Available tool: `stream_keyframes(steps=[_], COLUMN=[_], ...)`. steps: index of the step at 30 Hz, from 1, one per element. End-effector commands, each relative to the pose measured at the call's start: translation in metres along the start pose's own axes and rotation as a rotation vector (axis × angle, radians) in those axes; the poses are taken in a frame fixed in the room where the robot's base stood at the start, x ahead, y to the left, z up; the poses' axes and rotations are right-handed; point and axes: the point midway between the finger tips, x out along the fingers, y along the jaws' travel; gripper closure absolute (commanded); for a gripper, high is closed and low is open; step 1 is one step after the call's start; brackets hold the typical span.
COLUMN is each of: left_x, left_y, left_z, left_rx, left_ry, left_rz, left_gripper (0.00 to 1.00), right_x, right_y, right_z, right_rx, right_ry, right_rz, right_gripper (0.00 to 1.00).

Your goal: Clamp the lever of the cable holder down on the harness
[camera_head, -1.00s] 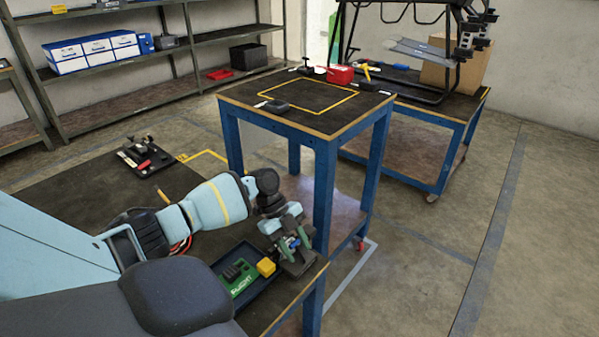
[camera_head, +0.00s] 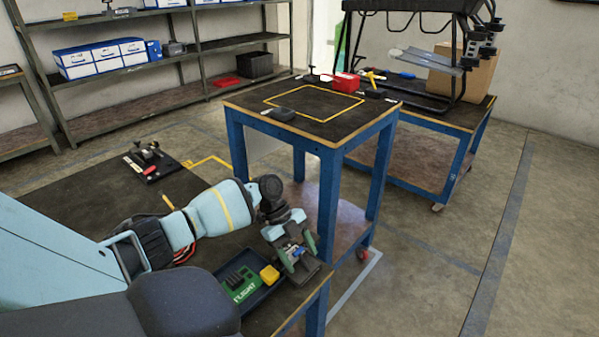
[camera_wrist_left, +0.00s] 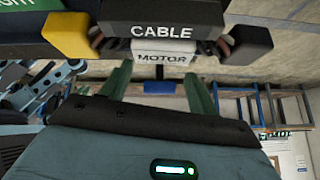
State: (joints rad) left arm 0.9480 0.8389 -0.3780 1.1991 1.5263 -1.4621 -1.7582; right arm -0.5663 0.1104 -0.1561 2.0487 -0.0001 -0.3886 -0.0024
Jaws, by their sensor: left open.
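The cable holder, labelled CABLE (camera_wrist_left: 163,31), is a dark block at the top of the left wrist view. The harness, with a white MOTOR label (camera_wrist_left: 161,58), shows just under it. A yellow end (camera_wrist_left: 68,36) is on its left and a black end (camera_wrist_left: 250,43) on its right. A blue tab (camera_wrist_left: 158,87), possibly the lever, shows below the label between my fingers. My left gripper (camera_wrist_left: 159,88) is open, with one green finger on each side of the tab. I cannot tell whether they touch it. In the head view the left gripper (camera_head: 296,258) is at the bench corner and covers most of the holder.
A dark blue tray (camera_head: 262,295) beside the gripper holds a green board (camera_head: 240,284); a yellow block (camera_head: 269,275) is at its edge. A tall blue-legged table (camera_head: 232,108) stands close behind the gripper. A black tool board (camera_head: 150,168) lies farther left on the bench.

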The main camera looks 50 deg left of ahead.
Motion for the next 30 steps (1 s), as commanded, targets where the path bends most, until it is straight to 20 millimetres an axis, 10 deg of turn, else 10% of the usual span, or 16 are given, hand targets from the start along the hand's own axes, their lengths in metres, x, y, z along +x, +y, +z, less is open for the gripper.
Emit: stream_keyframes(steps=[15, 26, 30], left_x=[-0.069, -0.077, -0.077], left_y=[-0.001, 0.000, 0.000], left_z=[0.001, 0.000, 0.000], left_rx=[0.000, 0.000, 0.000], left_ry=[-0.002, 0.000, -0.001], left_rz=[-0.002, -0.002, -0.001], left_gripper=[0.40, 0.40, 0.54], right_x=[0.003, 0.004, 0.004], right_y=[0.000, 0.001, 0.001], right_z=[0.004, 0.000, 0.000], right_rx=[0.000, -0.001, -0.001], right_ry=[-0.005, 0.003, 0.003], right_rz=[0.000, 0.001, 0.000], right_gripper=[0.64, 0.64, 0.64])
